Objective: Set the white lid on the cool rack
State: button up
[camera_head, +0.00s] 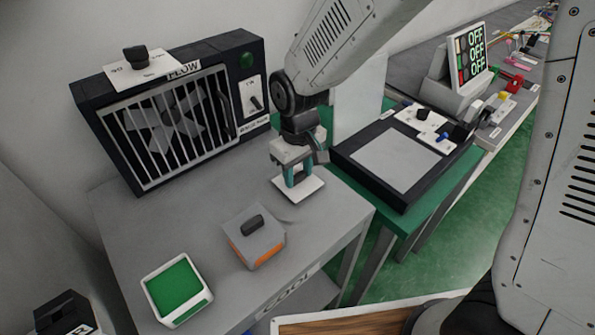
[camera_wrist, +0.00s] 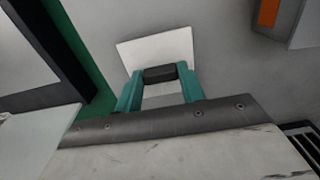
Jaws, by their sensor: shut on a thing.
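The white lid (camera_head: 312,188) is a flat square plate under my gripper (camera_head: 297,180), near the right edge of the grey table. In the wrist view the lid (camera_wrist: 150,50) has a black handle (camera_wrist: 160,74) between the two teal fingers of my gripper (camera_wrist: 160,88). My gripper is shut on that handle. The lid is over the grey table top; I cannot tell whether it touches it or hovers just above. The grey table (camera_head: 225,195) has a front edge labelled COOL (camera_head: 288,290), so it appears to be the cool rack.
A grey box with an orange side and black handle (camera_head: 254,240) stands in front of the lid. A white tray with a green inside (camera_head: 203,300) is at front left. A dark fan unit (camera_head: 90,110) stands behind. A dark-framed plate (camera_head: 352,183) is to the right, across a gap.

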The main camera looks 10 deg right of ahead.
aim_at(299, 175)
jog(key=shift+f, duration=0.25)
jog(key=o, duration=1)
jog(key=shift+c, duration=0.2)
notch_tip(299, 175, up, 12)
jog(key=shift+r, duration=0.15)
jog(key=s+d+r+m, duration=0.2)
jog(key=s+d+r, duration=0.15)
jog(key=d, duration=0.25)
jog(key=s+d+r+m, duration=0.1)
jog(key=s+d+r, duration=0.25)
jog(key=d, duration=0.25)
jog(key=s+d+m+t, duration=0.1)
jog(key=s+d+m, duration=0.2)
jog(key=s+d, duration=0.5)
jog(key=shift+s+d+m, duration=0.35)
jog(key=shift+s+m, duration=0.05)
jog(key=shift+s, duration=1.95)
jog(key=shift+r, duration=0.1)
